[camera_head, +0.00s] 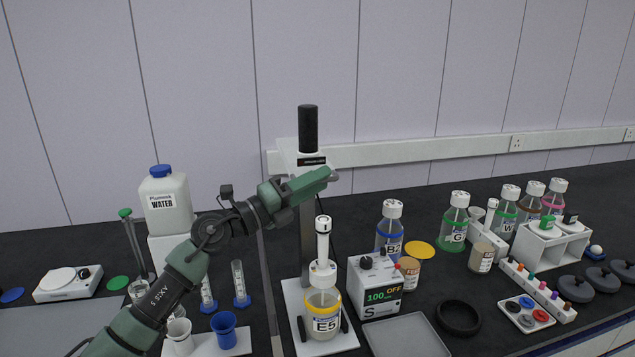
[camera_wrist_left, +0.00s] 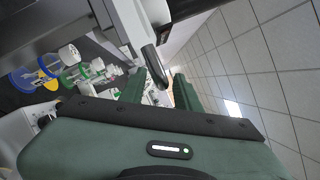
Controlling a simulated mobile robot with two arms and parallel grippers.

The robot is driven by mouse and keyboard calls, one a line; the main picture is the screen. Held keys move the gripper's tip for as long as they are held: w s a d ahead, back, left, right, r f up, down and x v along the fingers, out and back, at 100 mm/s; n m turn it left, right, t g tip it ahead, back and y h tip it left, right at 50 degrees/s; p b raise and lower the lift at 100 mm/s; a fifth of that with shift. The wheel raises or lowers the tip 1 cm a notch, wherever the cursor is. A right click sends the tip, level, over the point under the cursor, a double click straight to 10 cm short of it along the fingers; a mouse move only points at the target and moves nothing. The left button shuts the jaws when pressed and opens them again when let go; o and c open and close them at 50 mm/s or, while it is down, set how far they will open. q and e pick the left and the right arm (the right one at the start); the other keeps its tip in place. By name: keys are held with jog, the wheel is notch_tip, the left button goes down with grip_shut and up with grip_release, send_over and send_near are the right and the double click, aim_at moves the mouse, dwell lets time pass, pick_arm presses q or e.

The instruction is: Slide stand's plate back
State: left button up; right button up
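The stand (camera_head: 305,235) rises behind the bottle marked E5 (camera_head: 323,312), with a black cylinder (camera_head: 308,128) on top. Its white plate (camera_head: 342,340) lies on the dark bench under the bottle, which stands upright. My left gripper (camera_head: 328,176) is level with the upper part of the stand, in front of its column and above the bottle. In the left wrist view, my left gripper (camera_wrist_left: 170,85) shows a gap between its fingers. A dark rounded lever (camera_wrist_left: 153,58) appears close to one finger; I cannot tell whether they touch. My right gripper is not in view.
A control box (camera_head: 376,287) reading 100 OFF stands right of the plate, with a grey tray (camera_head: 405,337) in front. A blue cup (camera_head: 223,328) and small cylinders stand left. Several bottles, including the blue-labelled one (camera_head: 389,232), stand behind and right.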

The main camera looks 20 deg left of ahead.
pick_arm(q)
jog(key=b+v, duration=0.2)
jog(key=v, duration=0.5)
jog(key=shift+s+a+b, duration=0.2)
jog(key=shift+s+b, duration=0.05)
jog(key=shift+b, duration=0.1)
